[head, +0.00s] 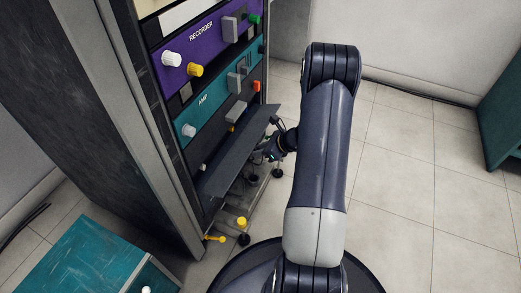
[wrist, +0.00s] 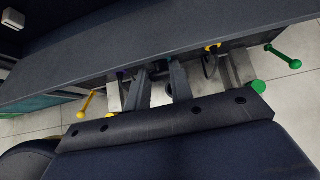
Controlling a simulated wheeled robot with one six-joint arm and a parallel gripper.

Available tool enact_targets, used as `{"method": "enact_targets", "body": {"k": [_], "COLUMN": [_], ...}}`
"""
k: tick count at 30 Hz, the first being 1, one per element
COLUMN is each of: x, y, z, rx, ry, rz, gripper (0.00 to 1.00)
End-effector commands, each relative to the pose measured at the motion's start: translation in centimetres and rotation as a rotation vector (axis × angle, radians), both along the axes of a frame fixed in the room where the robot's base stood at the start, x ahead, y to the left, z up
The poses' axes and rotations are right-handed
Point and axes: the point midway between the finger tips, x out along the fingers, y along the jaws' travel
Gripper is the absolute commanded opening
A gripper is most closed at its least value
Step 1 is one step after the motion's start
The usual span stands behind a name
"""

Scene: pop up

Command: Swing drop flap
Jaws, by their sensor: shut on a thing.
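The drop flap (head: 238,155) is a long dark panel low on the front of the rack, tilted outward from it in the head view. In the wrist view the flap (wrist: 200,38) spans the top of the picture as a broad dark slab. My gripper (head: 262,154) is at the flap's outer edge, partly hidden behind my arm and the flap. In the wrist view my gripper's two fingers (wrist: 158,75) reach to the flap's edge and are shut on it. Their exact contact is hidden there.
A purple RECORDER panel (head: 200,47) and a teal AMP panel (head: 208,105) with knobs sit above the flap. Yellow (wrist: 87,104) and green levers (wrist: 283,57) stick out near my fingers. A teal cabinet (head: 80,262) stands at front left.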

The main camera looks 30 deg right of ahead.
Motion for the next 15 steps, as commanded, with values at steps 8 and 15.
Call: {"method": "enact_targets", "body": {"k": [8,15], "x": [0.2,0.2], "y": [0.1,0.1], "z": [2.5,2.3], "rx": [0.002,0.002], "ry": [-0.004,-0.004], "rz": [0.001,0.001], "gripper": [0.07,0.07]}}
